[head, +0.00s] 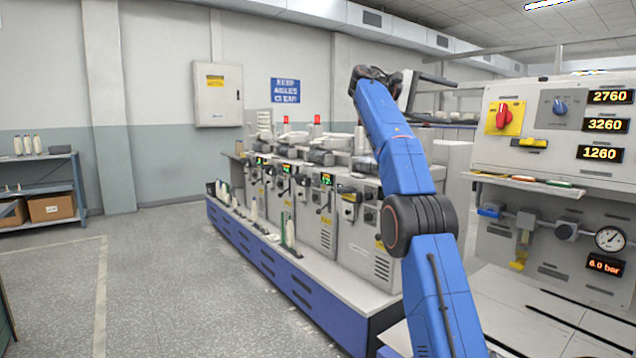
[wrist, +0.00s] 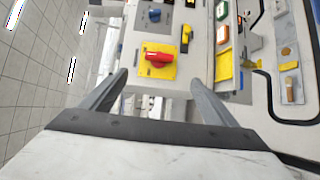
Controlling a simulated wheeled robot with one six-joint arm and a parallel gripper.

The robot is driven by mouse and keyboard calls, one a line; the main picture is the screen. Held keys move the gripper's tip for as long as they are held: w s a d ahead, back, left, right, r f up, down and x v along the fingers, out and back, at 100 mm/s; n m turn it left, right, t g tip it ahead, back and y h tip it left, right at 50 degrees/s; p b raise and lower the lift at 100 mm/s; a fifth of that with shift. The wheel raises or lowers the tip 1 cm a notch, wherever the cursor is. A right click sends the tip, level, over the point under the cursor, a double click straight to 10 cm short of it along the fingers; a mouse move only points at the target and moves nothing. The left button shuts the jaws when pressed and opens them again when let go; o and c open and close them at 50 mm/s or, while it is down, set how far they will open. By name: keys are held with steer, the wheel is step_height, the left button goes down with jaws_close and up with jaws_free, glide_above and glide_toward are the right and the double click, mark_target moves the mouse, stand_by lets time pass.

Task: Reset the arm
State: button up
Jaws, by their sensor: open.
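My blue arm (head: 405,165) rises through the middle of the head view, bends at a dark joint and reaches up and back. My gripper (wrist: 160,82) shows in the wrist view with its two grey fingers spread apart and nothing between them. In the head view the arm's end is at the upper middle, and the fingers are hard to make out there. Beyond the fingers in the wrist view is the control panel, with a red rotary switch on a yellow plate (wrist: 157,60) and a blue knob (wrist: 154,15). The gripper is apart from the panel.
The control panel (head: 560,90) with number displays and a pressure gauge (head: 610,238) stands at the right. A long winding machine (head: 300,190) with bobbins runs behind the arm. A shelf (head: 45,190) with boxes is at the far left. The floor (head: 160,270) at left is clear.

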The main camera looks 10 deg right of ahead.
steer(key=shift+r, duration=0.1)
steer(key=s+a+f+t+y, duration=0.3)
steer(key=s+a+f+y, duration=0.2)
steer(key=s+a+f, duration=0.5)
steer(key=s+a+f+n+t+y, duration=0.1)
steer(key=s+a+f+t+y, duration=0.2)
steer(key=s+a+f, duration=0.7)
steer(key=s+a+f+t+y, duration=0.2)
steer(key=s+a+f+y, duration=0.5)
steer(key=s+f, duration=1.9)
steer(key=a+f, duration=0.3)
steer(key=f, duration=0.4)
steer(key=shift+s+a+f+t, duration=0.2)
steer(key=shift+a+f+t, duration=0.05)
steer(key=shift+a+t, duration=0.15)
